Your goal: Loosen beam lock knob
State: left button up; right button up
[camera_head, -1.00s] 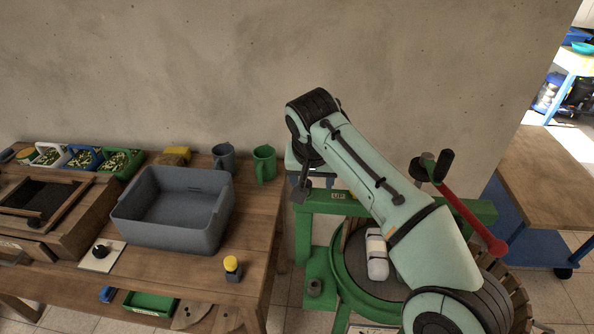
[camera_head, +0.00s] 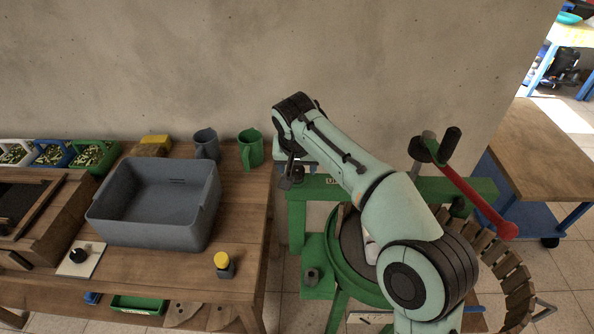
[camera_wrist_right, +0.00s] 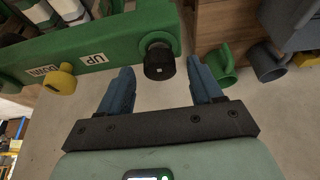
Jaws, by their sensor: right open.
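The green beam (camera_wrist_right: 100,52) carries UP and DOWN labels in the right wrist view, and its left part (camera_head: 296,192) shows in the head view. A black round knob (camera_wrist_right: 160,63) sits at the beam's end near the UP label. My right gripper (camera_wrist_right: 160,72) is open, with its blue fingers on either side of the knob; whether they touch it I cannot tell. In the head view my right gripper (camera_head: 290,174) is small and dark at the beam's left end, and the knob is not clearly told apart there. My left gripper is not in view.
A yellow knob (camera_wrist_right: 61,83) sits by the DOWN label. A wooden bench to the left holds a grey tub (camera_head: 150,233), a grey mug (camera_head: 206,146) and a green mug (camera_head: 251,150).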

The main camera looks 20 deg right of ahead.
jog(key=shift+x, duration=1.1)
jog(key=c, duration=1.1)
jog(key=shift+o, duration=0.2)
jog(key=shift+n, duration=0.3)
